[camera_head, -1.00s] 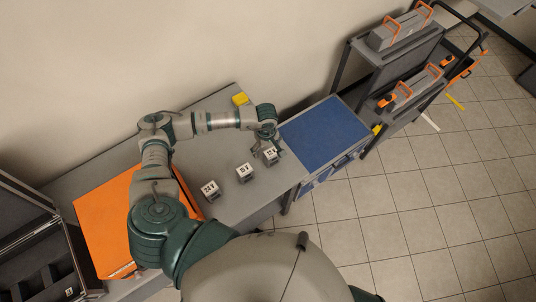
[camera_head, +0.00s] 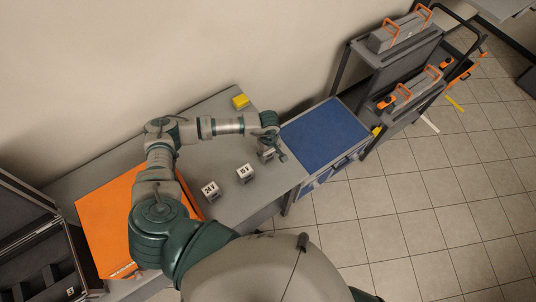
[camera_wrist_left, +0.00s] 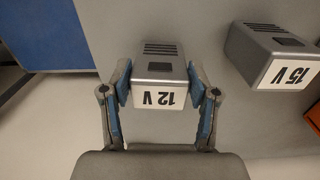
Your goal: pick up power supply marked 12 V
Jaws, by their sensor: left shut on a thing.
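The power supply marked 12 V (camera_wrist_left: 160,72) is a small grey box with a slotted top and a white label, upside down in the left wrist view. My left gripper (camera_wrist_left: 160,92) is shut on it, with one blue-padded finger against each side. In the head view, my left gripper (camera_head: 269,146) is at the right part of the grey table, and the 12 V box (camera_head: 266,155) is partly hidden by it. I cannot tell whether the box still touches the table. My right gripper is not in view.
The box marked 15 V (camera_wrist_left: 273,57) stands beside the held one; it also shows in the head view (camera_head: 245,174). Another labelled box (camera_head: 210,190) is left of it. A yellow block (camera_head: 240,101) is at the table's back.

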